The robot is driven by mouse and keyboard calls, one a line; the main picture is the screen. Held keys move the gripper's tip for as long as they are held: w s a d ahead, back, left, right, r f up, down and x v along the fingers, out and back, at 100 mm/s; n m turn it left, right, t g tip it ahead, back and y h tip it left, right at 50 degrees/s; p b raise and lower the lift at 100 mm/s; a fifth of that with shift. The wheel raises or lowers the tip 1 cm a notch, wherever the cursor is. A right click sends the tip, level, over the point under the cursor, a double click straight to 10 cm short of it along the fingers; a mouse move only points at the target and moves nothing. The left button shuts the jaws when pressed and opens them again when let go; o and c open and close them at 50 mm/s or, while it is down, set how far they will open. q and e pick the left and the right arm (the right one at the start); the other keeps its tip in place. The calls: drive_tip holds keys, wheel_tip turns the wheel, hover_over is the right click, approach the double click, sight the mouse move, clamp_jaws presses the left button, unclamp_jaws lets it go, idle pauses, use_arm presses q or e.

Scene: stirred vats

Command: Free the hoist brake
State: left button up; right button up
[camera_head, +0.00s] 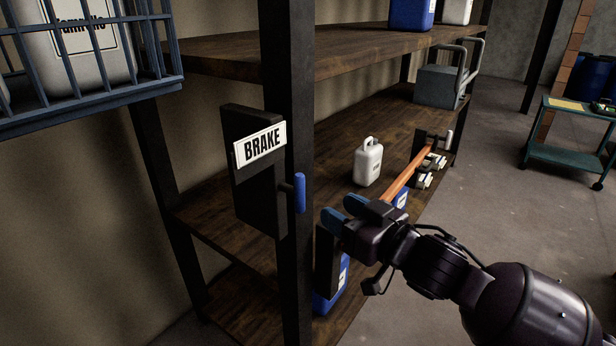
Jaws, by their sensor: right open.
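The hoist brake is a dark box (256,178) with a white BRAKE label (260,146), fixed at the shelf post. A blue handle (300,193) on a short dark stem sticks out from its right side and stands upright. My right gripper (335,219) is to the right of and a little below the blue handle, apart from it in the picture. Its blue-padded fingers point left and are open, with nothing seen between them. My left gripper is not in view.
A dark post (289,80) stands beside the brake box. Wooden shelves (330,150) hold a white jug (368,162), a grey container (440,86) and blue containers. A blue cage (90,95) hangs upper left. A green cart (565,155) stands far right; floor between is clear.

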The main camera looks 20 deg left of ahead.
sight(303, 190)
drive_tip(key=x, duration=0.9)
drive_tip(key=shift+s+a+r, duration=0.15)
drive_tip(key=shift+a, duration=0.55)
drive_tip(key=shift+c, duration=0.3)
clamp_jaws()
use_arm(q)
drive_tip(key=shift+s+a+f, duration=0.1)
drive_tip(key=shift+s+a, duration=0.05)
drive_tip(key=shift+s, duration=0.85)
